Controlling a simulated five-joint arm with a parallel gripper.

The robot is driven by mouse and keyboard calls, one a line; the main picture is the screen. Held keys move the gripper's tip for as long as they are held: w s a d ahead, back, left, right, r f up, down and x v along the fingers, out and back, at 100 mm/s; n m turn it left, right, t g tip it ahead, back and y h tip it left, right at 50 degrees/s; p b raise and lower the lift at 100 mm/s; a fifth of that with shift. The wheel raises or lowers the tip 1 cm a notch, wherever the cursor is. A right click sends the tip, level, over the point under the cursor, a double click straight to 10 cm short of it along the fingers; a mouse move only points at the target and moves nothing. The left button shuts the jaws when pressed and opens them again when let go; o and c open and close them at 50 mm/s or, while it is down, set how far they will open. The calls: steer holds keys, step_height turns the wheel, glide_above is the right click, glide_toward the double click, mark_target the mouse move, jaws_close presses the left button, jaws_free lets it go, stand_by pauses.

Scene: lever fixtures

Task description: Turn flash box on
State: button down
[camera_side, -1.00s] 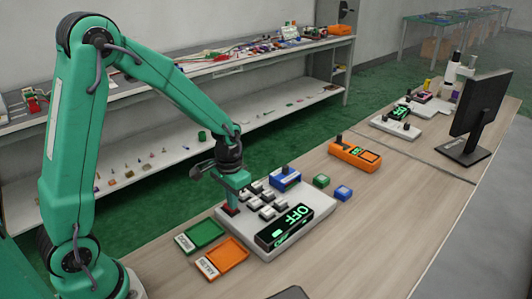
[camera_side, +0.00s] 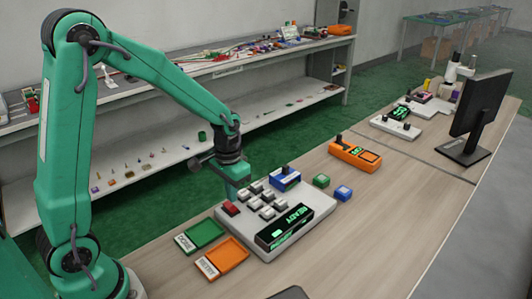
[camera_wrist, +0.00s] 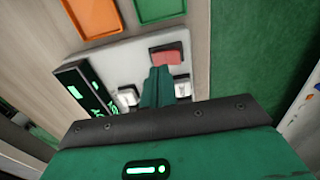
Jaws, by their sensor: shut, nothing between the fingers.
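A light grey box (camera_side: 304,222) stands on the bench, with a red rocker or button (camera_side: 231,208) at its left corner and several pale keys (camera_side: 267,213). Its dark display (camera_side: 284,227) reads READY in green. I cannot read a name on it. My gripper (camera_side: 234,193) is shut and empty, pointing down just behind and above the red button, apparently apart from it. In the wrist view the closed fingers (camera_wrist: 157,82) lie beside the red button (camera_wrist: 167,56), between pale keys. The fingers hide part of the box there.
A green tray (camera_side: 200,236) and an orange tray (camera_side: 222,259) lie left of the box. A blue lever box (camera_side: 285,180), green and blue blocks (camera_side: 321,180) and an orange lever box (camera_side: 354,154) stand behind it. A monitor (camera_side: 481,115) stands further right.

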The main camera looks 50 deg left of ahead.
mark_target(233, 209)
steer(key=shift+r, duration=2)
steer(key=shift+r, duration=0.1)
steer(key=s+d+r+t, duration=0.3)
steer(key=s+r+t, duration=0.2)
steer(key=s+r, duration=0.7)
steer(key=s, duration=0.2)
steer(key=shift+s+r+t, duration=0.3)
steer(key=shift+s, duration=0.1)
